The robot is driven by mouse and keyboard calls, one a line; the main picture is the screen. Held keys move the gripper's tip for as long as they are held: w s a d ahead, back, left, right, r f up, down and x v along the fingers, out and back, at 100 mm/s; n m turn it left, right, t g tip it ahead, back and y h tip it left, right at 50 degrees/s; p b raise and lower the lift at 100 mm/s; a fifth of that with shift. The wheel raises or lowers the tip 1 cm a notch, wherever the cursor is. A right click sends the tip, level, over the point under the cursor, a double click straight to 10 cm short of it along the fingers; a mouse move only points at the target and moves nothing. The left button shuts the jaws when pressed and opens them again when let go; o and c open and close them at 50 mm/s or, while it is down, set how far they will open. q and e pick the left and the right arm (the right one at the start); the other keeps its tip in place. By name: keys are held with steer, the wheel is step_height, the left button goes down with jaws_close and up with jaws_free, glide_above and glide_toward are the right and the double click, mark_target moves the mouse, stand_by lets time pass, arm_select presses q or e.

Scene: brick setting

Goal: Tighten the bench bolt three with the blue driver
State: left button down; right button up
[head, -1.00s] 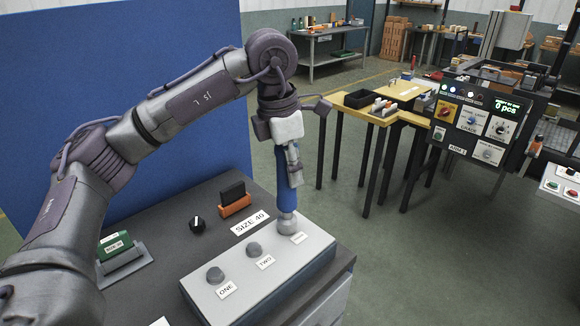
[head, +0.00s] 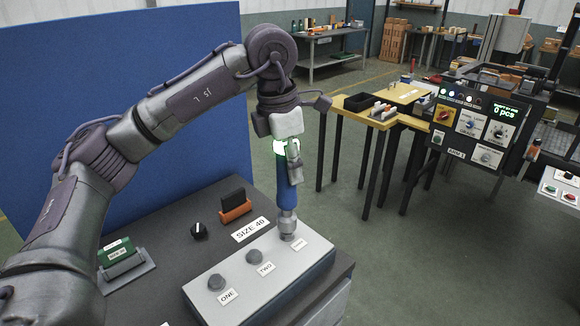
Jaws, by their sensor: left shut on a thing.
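The blue driver (head: 287,199) stands upright over the grey bolt block (head: 235,290). My left gripper (head: 294,167) is shut on the driver's body. The driver's silver lower end (head: 288,222) is at bolt three (head: 287,237), by the partly readable label at the block's far end. Whether they touch I cannot tell for sure. Bolt two (head: 255,257) and bolt one (head: 217,281) stand uncovered beside their labels. My right gripper is out of view.
On the dark bench (head: 165,270) are a "SIZE 40" label (head: 250,230), a black knob (head: 199,231), an orange holder with a black block (head: 235,208) and a green block on a grey stand (head: 118,252). A blue panel (head: 55,110) stands behind. Floor is open to the right.

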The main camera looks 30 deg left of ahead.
arm_select(q)
steer(key=shift+r+p, duration=1.35)
steer(key=shift+r, duration=0.85)
steer(key=shift+f, duration=0.1)
